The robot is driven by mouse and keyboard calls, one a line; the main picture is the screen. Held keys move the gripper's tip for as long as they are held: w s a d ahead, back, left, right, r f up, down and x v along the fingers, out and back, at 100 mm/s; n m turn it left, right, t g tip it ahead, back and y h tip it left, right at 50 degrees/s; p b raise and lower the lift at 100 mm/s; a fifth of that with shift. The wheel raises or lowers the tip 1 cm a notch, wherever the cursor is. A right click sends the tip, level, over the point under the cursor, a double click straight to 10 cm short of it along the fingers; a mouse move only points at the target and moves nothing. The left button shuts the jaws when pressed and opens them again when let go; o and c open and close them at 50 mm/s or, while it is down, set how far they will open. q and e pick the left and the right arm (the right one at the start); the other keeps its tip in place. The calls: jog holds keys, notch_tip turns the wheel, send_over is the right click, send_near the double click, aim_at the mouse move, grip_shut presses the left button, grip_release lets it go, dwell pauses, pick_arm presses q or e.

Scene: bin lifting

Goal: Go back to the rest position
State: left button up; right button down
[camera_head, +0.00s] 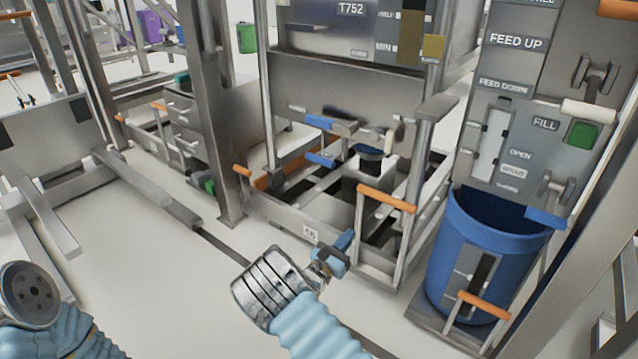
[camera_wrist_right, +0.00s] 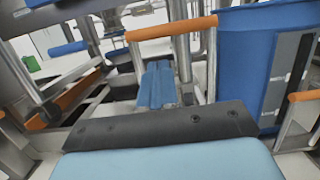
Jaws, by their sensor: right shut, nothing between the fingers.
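My right gripper (camera_head: 338,252) is near the middle of the head view, above the floor in front of a steel frame with orange handles. In the right wrist view its two blue fingers (camera_wrist_right: 158,86) lie side by side, shut with nothing between them. An orange handle (camera_head: 386,198) of the frame is a little to the right of and beyond the gripper; it also shows in the wrist view (camera_wrist_right: 171,28). I cannot tell the exact gap. My left arm shows only as a rounded part at the lower left, and no left gripper is visible.
A blue bin (camera_head: 440,262) stands at the right under a grey panel with levers. A steel hopper marked T752 (camera_head: 330,50) stands above the frame (camera_head: 300,228). A steel post (camera_head: 212,120) rises at centre left. The pale floor (camera_head: 150,270) at left front is clear.

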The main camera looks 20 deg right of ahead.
jog(key=s+d+f+m+g+y+p, duration=0.15)
jog(key=s+d+f+m+g, duration=0.25)
jog(key=s+d+f+g, duration=0.4)
jog(key=s+a+f+m+g+y+p, duration=0.1)
jog(key=s+f+m+g+y, duration=0.15)
jog(key=s+f, duration=0.35)
jog(key=s+a+f+m+g+y, duration=0.2)
jog(key=s+f+g, duration=0.15)
jog(key=s, duration=0.35)
jog(key=s+a+f+m+g+y+p, duration=0.2)
jog(key=s+a+f+m+y, duration=0.2)
jog(key=s+a+m+y, duration=0.45)
jog(key=s+a+r+m+t+y+p, duration=0.1)
jog(key=a+r+m+t+y, duration=0.3)
jog(key=a+m, duration=0.6)
notch_tip(320, 180, up, 3)
jog(key=shift+s+a+f+y+p, duration=0.15)
jog(key=shift+s+a+y+p, duration=0.25)
jog(key=shift+y, duration=0.45)
